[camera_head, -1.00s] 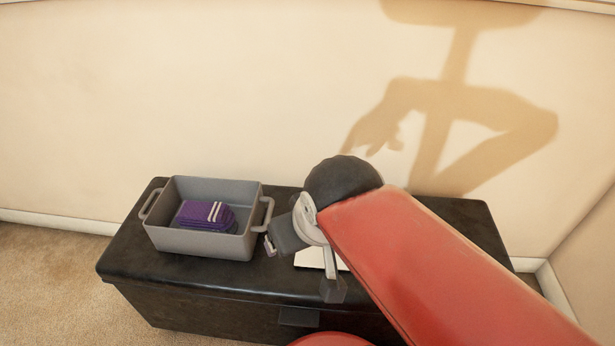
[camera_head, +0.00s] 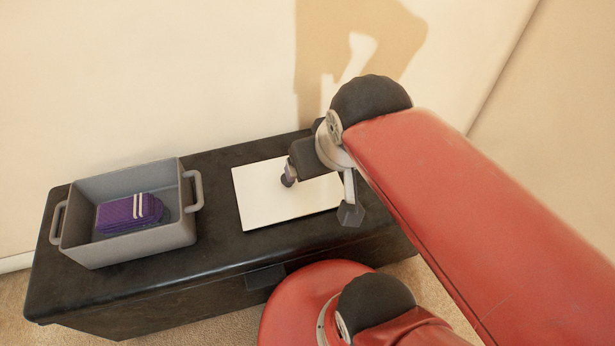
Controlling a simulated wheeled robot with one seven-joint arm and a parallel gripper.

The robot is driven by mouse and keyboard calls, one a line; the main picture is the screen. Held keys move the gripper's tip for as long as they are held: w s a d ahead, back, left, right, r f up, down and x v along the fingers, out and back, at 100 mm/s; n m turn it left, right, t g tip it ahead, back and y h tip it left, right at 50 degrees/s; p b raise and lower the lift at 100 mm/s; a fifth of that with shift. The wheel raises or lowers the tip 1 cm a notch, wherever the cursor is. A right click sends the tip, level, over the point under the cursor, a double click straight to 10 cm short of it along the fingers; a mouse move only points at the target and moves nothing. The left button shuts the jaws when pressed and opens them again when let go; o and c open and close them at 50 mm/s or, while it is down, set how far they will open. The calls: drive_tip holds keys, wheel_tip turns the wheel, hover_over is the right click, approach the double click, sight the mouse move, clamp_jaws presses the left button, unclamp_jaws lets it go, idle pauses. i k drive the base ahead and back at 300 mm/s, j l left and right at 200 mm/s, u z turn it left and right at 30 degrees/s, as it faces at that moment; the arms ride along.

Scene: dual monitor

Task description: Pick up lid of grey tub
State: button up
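The grey tub (camera_head: 130,246) stands open on the left part of a dark chest, with a loop handle at each end. A folded purple cloth (camera_head: 128,213) with white stripes lies inside it. A flat cream-white rectangular panel (camera_head: 262,205) lies on the chest to the right of the tub; it may be the lid, but I cannot tell for sure. My gripper (camera_head: 288,180) is over the panel's upper middle part, pointing down and left. Whether it touches the panel is unclear. My wrist and arm cover the panel's right side, and the finger opening is not clear.
The dark chest (camera_head: 110,285) stands along a cream wall (camera_head: 150,80). A strip of bare chest top lies between tub and panel. My red arm crosses the right side of the view. Carpet shows at the front left.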

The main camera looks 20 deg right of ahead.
sight(265, 197)
drive_tip(key=l+u, duration=0.1)
drive_tip(key=u, duration=1.7)
drive_tip(key=k+l+u, duration=0.15)
drive_tip(key=k, duration=0.3)
drive_tip(key=k+l+u, duration=0.15)
drive_tip(key=k, duration=0.25)
